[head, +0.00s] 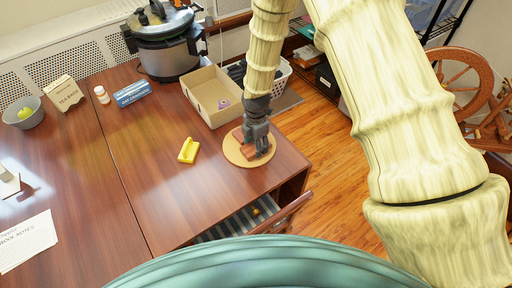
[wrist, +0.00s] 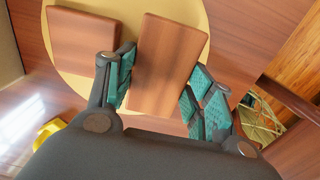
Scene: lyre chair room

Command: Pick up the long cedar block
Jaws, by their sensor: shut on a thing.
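A long reddish-brown cedar block (wrist: 163,62) is between the two teal-padded fingers of my gripper (wrist: 165,92) in the wrist view, and the gripper is shut on it. A second, squarer block (wrist: 84,40) of the same wood lies to its left, apart from it. Both show over a round tan board (wrist: 62,75). In the head view my gripper (head: 262,150) points down over the round board (head: 235,155) near the table's right edge. The gripper partly hides the blocks there. Whether the held block touches the board cannot be told.
An open tan box (head: 207,98) stands behind the board. A yellow object (head: 188,150) lies to the left. An open drawer (head: 225,226) with a striped lining juts out in front. A pressure cooker (head: 165,48) stands at the back. The table's middle is clear.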

